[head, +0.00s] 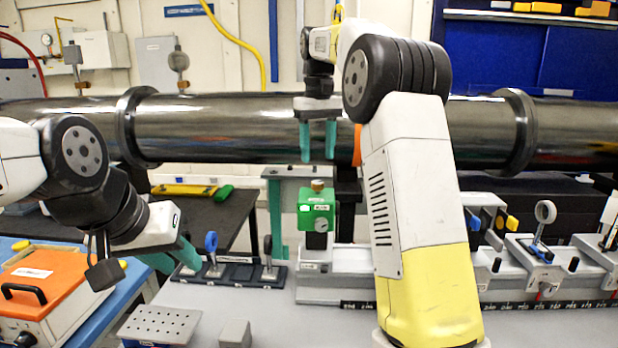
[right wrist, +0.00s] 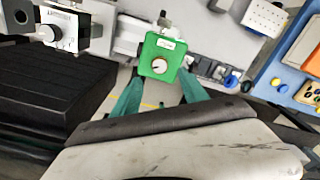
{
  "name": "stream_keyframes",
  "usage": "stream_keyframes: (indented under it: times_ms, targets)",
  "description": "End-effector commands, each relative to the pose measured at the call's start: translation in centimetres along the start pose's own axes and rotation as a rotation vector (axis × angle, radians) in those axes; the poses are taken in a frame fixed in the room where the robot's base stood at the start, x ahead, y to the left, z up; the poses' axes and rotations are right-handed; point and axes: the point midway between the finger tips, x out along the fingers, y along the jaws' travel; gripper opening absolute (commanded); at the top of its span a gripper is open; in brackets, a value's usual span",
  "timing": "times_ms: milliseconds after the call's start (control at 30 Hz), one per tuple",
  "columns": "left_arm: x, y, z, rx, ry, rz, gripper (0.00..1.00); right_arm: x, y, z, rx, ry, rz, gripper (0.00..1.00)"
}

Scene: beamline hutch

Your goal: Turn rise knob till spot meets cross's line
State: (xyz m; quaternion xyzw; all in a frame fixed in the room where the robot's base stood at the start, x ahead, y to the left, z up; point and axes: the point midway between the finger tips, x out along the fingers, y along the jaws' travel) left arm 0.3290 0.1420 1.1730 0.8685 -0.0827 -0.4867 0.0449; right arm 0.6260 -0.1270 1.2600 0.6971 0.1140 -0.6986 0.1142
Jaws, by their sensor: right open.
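A green block (head: 317,207) stands on the grey bench rail in the middle of the head view. It has a brass knob (head: 317,185) on top and a pale dial (head: 320,225) on its front. My right gripper (head: 318,148) is open above the block, fingers pointing down, apart from it. My left gripper (head: 182,264) is open and empty at left, near a blue-ringed holder. I cannot make out a spot or cross.
A dark steel pipe (head: 230,128) crosses behind the block. A black rack (head: 238,272) with ringed holders, a perforated plate (head: 160,324) and a grey cube (head: 235,334) are on the bench. An orange case (head: 45,285) is at left. Several optic mounts (head: 540,250) stand at right.

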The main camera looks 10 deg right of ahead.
Motion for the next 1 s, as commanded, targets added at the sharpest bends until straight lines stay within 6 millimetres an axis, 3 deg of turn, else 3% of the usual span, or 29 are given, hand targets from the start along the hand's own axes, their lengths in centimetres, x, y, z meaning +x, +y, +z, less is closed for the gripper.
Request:
stream_keyframes:
  times_ms: [433,833,1000]
  targets:
    - [0.0,0.0,0.0,0.000,0.000,0.000,0.33,6.4,0.0,0.0,0.000,-0.001,0.000,0.51]
    - [0.0,0.0,0.0,0.000,0.000,0.000,0.33,7.3,0.0,0.0,0.000,0.002,0.000,0.51]
    - [0.0,0.0,0.0,0.000,0.000,0.000,0.33,7.3,0.0,0.0,0.000,0.002,0.000,0.18]
